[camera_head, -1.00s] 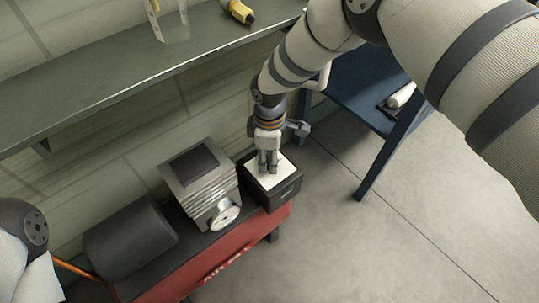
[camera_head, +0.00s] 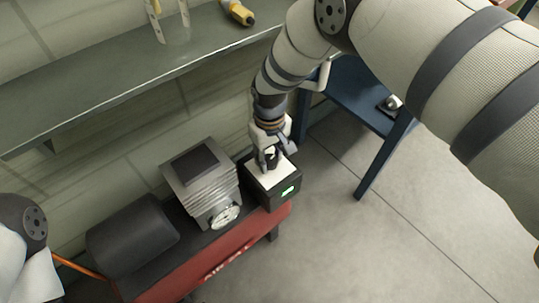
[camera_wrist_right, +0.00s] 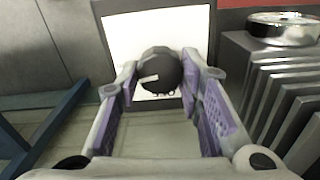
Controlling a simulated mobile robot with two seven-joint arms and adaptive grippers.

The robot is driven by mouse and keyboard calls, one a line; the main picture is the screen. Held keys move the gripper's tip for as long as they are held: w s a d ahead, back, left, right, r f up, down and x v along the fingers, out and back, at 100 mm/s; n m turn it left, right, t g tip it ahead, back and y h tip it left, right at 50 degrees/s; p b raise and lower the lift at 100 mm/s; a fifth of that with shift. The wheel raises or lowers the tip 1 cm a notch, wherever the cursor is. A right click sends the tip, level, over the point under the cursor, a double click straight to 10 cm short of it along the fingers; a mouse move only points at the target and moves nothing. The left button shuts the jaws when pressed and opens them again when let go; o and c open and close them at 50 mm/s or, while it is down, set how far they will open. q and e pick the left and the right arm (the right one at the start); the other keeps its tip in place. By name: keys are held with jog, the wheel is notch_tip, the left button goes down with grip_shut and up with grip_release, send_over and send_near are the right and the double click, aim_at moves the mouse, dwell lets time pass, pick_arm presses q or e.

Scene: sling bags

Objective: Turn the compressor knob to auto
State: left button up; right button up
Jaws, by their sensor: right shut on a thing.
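The compressor is a red tank (camera_head: 215,262) with a grey finned block (camera_head: 205,180) and a black control box (camera_head: 262,190) on top. The box's white top plate carries a round black knob (camera_wrist_right: 160,72) with a pale pointer mark, which points left in the right wrist view. Lettering below the knob is partly covered and unreadable. My right gripper (camera_head: 268,162) reaches down onto the knob. In the right wrist view, its two purple-padded fingers (camera_wrist_right: 160,80) sit on either side of the knob, shut on it. A green light (camera_head: 288,190) glows on the box's front. My left gripper is out of view.
A black cylinder (camera_head: 132,235) lies left of the finned block. A grey shelf (camera_head: 110,85) runs along the wall above, with a yellow tool (camera_head: 238,12) on it. A blue table (camera_head: 350,90) stands to the right; the floor in front is clear.

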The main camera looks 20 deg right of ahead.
aim_at(270, 159)
jog(key=shift+m, duration=0.9)
jog(key=o, duration=1.2)
jog(key=shift+c, duration=0.2)
notch_tip(270, 159, up, 12)
